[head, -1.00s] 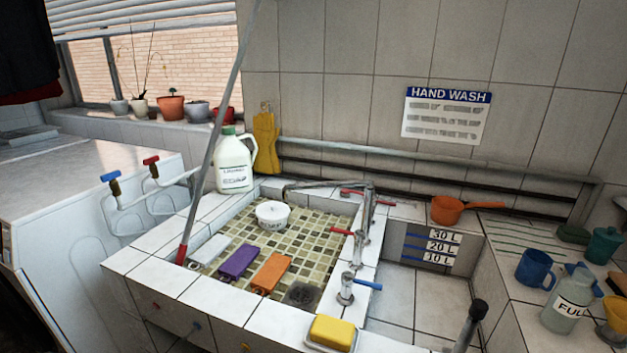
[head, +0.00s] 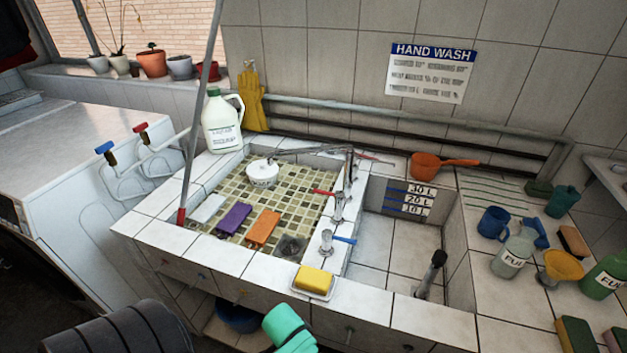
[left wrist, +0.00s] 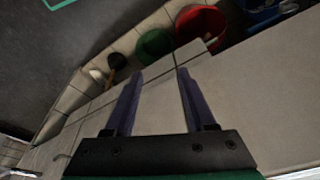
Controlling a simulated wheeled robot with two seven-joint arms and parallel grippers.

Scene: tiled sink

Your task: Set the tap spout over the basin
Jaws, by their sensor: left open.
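The tap spout (head: 312,149) is a thin grey pipe. It runs left from the top of the tap column (head: 349,172) over the back part of the mosaic-floored basin (head: 262,190), near its back wall. My left gripper (left wrist: 160,73) is open and empty in the left wrist view, above a pale surface, with no tap in that view. My right gripper is not in view.
The mosaic basin holds a white tub (head: 262,175) and several coloured blocks. A grey pole (head: 200,110) rises at its left. Yellow soap (head: 314,280) sits on the front rim. An orange pan (head: 426,167) stands behind the deeper basin. Bottles and cups stand at right.

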